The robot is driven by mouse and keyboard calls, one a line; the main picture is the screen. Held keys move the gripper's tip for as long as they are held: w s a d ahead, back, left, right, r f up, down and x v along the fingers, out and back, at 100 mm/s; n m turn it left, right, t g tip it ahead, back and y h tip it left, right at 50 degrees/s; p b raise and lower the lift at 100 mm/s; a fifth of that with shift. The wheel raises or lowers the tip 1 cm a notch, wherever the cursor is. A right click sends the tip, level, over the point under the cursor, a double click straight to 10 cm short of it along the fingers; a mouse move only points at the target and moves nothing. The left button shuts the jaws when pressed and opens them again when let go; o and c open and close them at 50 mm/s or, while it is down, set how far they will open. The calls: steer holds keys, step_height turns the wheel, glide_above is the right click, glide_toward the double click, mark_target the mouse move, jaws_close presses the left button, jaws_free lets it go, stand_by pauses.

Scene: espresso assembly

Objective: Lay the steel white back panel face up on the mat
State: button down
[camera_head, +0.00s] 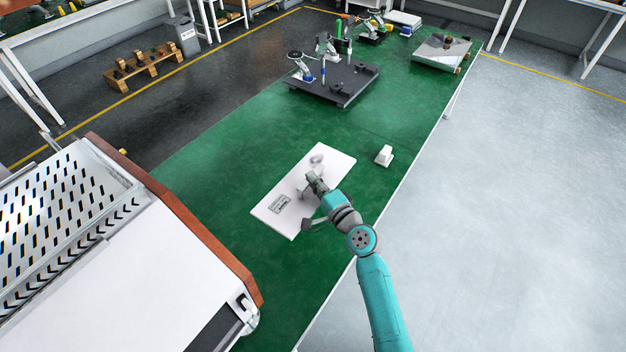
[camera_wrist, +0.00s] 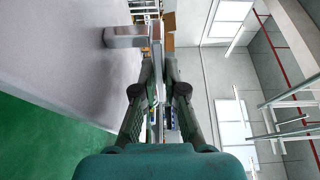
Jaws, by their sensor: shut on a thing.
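The white back panel (camera_head: 268,212) is at the middle of the head view, flat side up over the green mat (camera_head: 225,160). A small grey label-like plate and a round grey part show on its upper face. My gripper (camera_head: 311,180) is over the panel's right half. In the wrist view the pale panel face (camera_wrist: 70,75) fills the upper left. A steel bracket-like part (camera_wrist: 125,36) stands out from it, and my gripper's fingers (camera_wrist: 157,62) are shut on this part. I cannot tell whether the panel's underside touches the mat.
A small white block (camera_head: 384,155) stands on the mat right of the panel. A dark plate (camera_head: 350,82) with tools and a steel plate (camera_head: 436,52) lie farther back. The large white machine body (camera_head: 130,270) with a brown edge is at the lower left. Mat between is clear.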

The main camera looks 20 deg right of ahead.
steer(key=shift+f, duration=6.3)
steer(key=shift+f, duration=0.25)
steer(key=shift+f, duration=0.35)
steer(key=c, duration=1.2)
jaws_free()
steer(key=o, duration=0.4)
steer(key=shift+f, duration=0.2)
steer(key=shift+c, duration=0.2)
steer(key=shift+s, duration=0.1)
steer(key=shift+v, duration=1.5)
steer(key=shift+c, duration=0.2)
steer(key=shift+o, duration=0.2)
steer(key=shift+v, duration=1.25)
steer(key=shift+s+d, duration=0.25)
steer(key=shift+s, duration=0.4)
